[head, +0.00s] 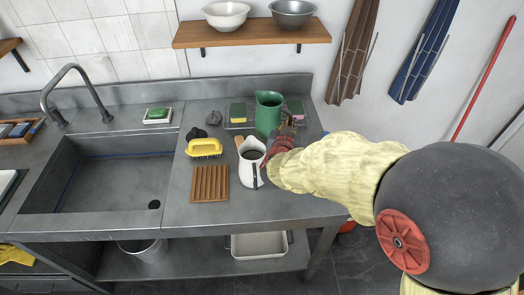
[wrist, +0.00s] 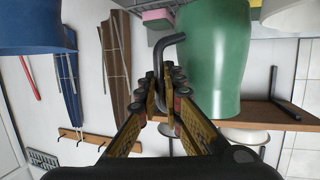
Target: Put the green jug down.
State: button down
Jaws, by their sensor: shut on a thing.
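The green jug (head: 268,113) is upright over the back right part of the steel counter. In the wrist view the jug (wrist: 213,62) fills the upper right, with its dark bent handle (wrist: 159,60) between my fingers. My gripper (head: 287,132) is at the jug's right side in the head view. In the wrist view my gripper (wrist: 165,92) is shut on that handle. I cannot tell whether the jug's base touches the counter.
A white jug (head: 246,164) stands in front, close to my gripper. A wooden slatted rack (head: 210,184) and yellow brush (head: 204,148) lie left of it. Sponges (head: 238,112) (head: 295,107) flank the green jug. The front right counter (head: 285,207) is bare. A shelf (head: 250,33) hangs above.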

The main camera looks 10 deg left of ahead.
notch_tip(320, 180, down, 10)
jog(key=b, duration=0.3)
jog(key=shift+r+b, duration=0.25)
jog(key=shift+b, duration=0.1)
jog(key=shift+f, duration=0.15)
jog(key=c, duration=2)
grip_release()
jog(key=shift+o, duration=0.2)
jog(key=p+v, duration=0.4)
jog(key=v, duration=0.8)
